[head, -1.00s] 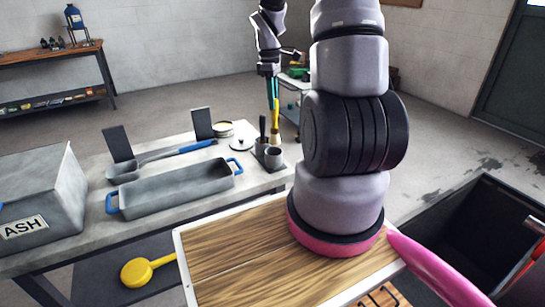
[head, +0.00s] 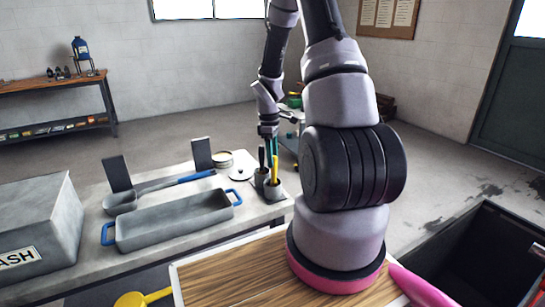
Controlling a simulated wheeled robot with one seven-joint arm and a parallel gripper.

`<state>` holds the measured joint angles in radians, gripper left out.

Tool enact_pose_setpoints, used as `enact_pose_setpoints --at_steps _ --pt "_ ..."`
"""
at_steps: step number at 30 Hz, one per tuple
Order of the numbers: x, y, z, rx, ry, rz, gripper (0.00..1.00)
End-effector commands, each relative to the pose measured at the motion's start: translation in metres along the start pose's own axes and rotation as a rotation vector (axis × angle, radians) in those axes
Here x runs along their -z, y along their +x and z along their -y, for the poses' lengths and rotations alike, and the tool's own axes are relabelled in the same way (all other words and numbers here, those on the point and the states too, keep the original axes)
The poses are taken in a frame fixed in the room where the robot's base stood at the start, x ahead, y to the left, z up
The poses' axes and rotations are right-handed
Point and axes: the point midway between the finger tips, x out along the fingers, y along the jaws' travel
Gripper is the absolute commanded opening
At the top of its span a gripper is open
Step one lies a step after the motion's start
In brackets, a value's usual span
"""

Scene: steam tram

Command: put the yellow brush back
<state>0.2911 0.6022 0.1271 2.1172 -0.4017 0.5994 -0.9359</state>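The yellow brush (head: 275,170) stands about upright with its lower end inside the right-hand grey cup (head: 273,191), at the right end of the grey bench. My gripper (head: 271,150) is directly above that cup, pointing down. Its teal fingers are at the top of the yellow handle and look shut on it, though they are small in view. The brush's bristles are hidden in the cup. A second grey cup (head: 260,179) beside it on the left holds a dark-handled tool (head: 261,157).
On the bench are a grey tray (head: 175,218) with blue handles, a blue-handled ladle (head: 122,202), a round lid (head: 241,173), stacked tins (head: 222,158) and an ash box (head: 38,218). A yellow scoop (head: 130,299) lies lower down. A dark open bin (head: 480,245) is at right.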

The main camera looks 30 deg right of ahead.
Motion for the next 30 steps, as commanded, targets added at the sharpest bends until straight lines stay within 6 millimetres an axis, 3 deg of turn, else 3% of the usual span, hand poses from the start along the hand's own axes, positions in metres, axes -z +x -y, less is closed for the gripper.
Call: enact_pose_setpoints --at_steps 9,13,24,30 --pt "0.0 -0.001 0.0 0.0 0.0 0.0 0.62" --pt "0.0 -0.01 -0.001 -0.003 0.0 -0.001 0.62" --pt "0.0 -0.085 -0.001 -0.005 0.001 -0.002 0.62" --pt "0.0 -0.112 -0.001 -0.001 0.0 -0.001 0.62"
